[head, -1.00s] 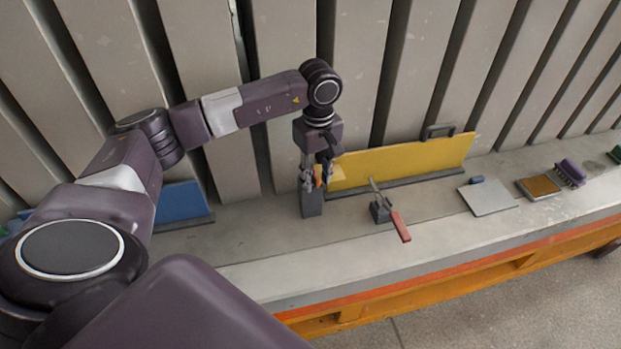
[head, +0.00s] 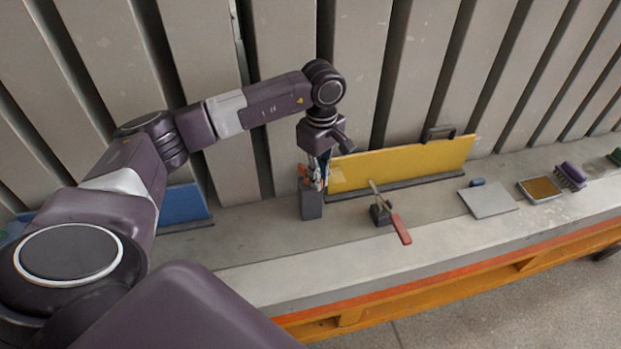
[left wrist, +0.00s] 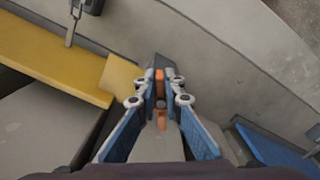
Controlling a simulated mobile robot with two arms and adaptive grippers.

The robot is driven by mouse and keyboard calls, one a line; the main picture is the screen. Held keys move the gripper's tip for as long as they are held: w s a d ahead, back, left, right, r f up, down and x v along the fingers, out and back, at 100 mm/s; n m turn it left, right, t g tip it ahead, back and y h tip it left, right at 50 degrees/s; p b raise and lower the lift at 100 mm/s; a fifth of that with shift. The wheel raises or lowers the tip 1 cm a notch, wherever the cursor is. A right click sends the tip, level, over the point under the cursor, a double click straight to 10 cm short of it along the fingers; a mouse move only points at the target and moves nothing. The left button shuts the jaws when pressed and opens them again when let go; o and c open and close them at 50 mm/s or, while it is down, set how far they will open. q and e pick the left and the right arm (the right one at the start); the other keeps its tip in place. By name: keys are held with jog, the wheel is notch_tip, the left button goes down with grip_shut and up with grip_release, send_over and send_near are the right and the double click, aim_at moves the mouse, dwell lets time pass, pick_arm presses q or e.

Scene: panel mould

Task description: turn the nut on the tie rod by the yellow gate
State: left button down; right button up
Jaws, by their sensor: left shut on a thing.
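The yellow gate (head: 410,162) stands on the bench against the ribbed wall; it also shows in the left wrist view (left wrist: 50,75). At its left end is a small grey block (head: 311,206). An orange part (left wrist: 160,78), which looks like the tie rod and its nut, lies between my left fingertips in the left wrist view. My left gripper (head: 318,178) points down over the block beside the gate's end. It is shut on the orange nut, and the fingers hide most of it. In the left wrist view, the gripper (left wrist: 160,101) has blue-sided fingers. My right gripper is not in view.
A toggle clamp with a red handle (head: 400,229) sits in front of the gate. A grey plate (head: 488,200), a tray with a brown inside (head: 540,188) and a purple brush (head: 571,174) lie to the right. A blue gate (head: 183,204) stands at left.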

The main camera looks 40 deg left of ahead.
pick_arm(q)
jog(key=shift+w+n, duration=0.1)
jog(key=shift+n, duration=0.2)
jog(key=shift+w+n, duration=0.25)
jog(key=shift+n, duration=0.6)
jog(key=shift+w+n, duration=0.2)
jog(key=shift+n, duration=0.65)
jog(key=shift+w+a+n, duration=0.1)
jog(key=shift+w+n, duration=0.15)
jog(key=shift+n, duration=0.65)
jog(key=shift+w+n, duration=0.2)
jog(key=shift+n, duration=0.6)
jog(key=shift+a, duration=0.1)
jog(key=shift+w+a+n, duration=0.15)
jog(key=shift+w+n, duration=0.05)
jog(key=shift+n, duration=0.65)
jog(key=shift+w+a+n, duration=0.1)
jog(key=shift+w+n, duration=0.05)
jog(key=shift+n, duration=0.7)
